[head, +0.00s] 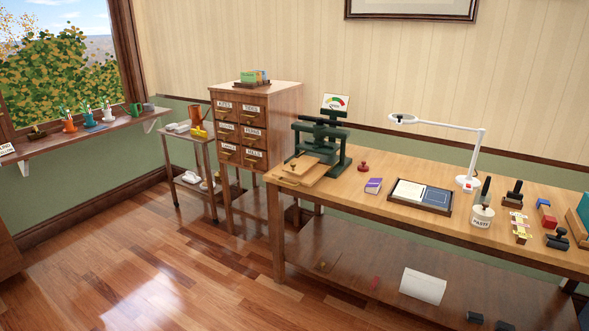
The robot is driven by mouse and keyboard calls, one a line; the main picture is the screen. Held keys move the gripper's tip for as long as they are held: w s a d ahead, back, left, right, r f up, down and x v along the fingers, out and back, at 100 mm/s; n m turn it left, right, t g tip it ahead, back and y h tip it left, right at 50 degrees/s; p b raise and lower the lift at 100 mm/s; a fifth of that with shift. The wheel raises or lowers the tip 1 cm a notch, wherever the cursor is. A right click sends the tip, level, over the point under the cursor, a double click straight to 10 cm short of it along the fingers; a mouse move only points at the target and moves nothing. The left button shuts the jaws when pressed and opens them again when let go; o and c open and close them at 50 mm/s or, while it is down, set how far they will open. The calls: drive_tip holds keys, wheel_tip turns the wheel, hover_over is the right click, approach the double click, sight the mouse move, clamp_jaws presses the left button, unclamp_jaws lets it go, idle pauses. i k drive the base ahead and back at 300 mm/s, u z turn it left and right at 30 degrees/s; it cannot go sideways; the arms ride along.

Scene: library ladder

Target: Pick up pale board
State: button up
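A pale tan flat board (303,167) lies at the left end of the wooden workbench, at the front of the dark green press (321,143). It seems to be stacked with another tan piece, and the picture is too small to separate them surely. A pale cream panel (408,190) lies in a dark-framed tray (420,207) beside a blue panel (436,197). I cannot tell for sure which of these is the pale board. My gripper is not in view.
The floor (165,265) in front is clear.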

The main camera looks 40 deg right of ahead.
sight(300, 167)
drive_tip(key=z, duration=0.15)
drive_tip(key=i, duration=0.95)
drive_tip(key=u, duration=0.1)
